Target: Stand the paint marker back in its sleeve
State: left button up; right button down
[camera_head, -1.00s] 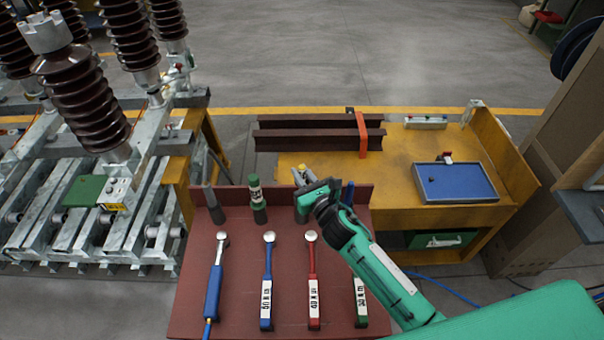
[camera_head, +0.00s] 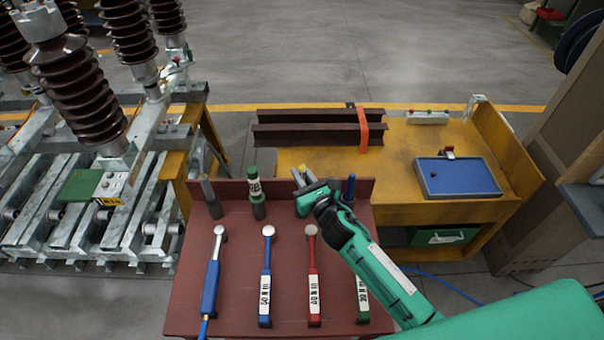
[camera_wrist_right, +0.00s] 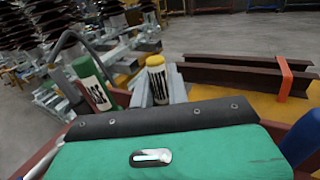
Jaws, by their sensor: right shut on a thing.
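The paint marker (camera_wrist_right: 157,80) is white with a yellow cap and dark lettering. In the right wrist view it stands upright, slightly tilted, between the fingers. My right gripper (camera_head: 302,182) is shut on it, above the back row of the red-brown board (camera_head: 216,300). In the head view the gripper mostly covers the marker. The marker's lower end and whatever is under it are hidden, so I cannot tell whether it is in a sleeve. My left gripper is not in view.
A green-topped labelled bottle (camera_head: 256,190) stands in the back row, left of the gripper. A grey rod (camera_head: 208,195) is further left and a blue-topped item (camera_head: 349,188) is to the right. Several wrenches lie in front. A yellow bench (camera_head: 400,155) with a blue tray (camera_head: 458,178) stands behind.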

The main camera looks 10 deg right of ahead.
jog(key=shift+f+b, duration=3)
jog(key=shift+f, duration=0.6)
jog(key=c, duration=1.3)
grip_release()
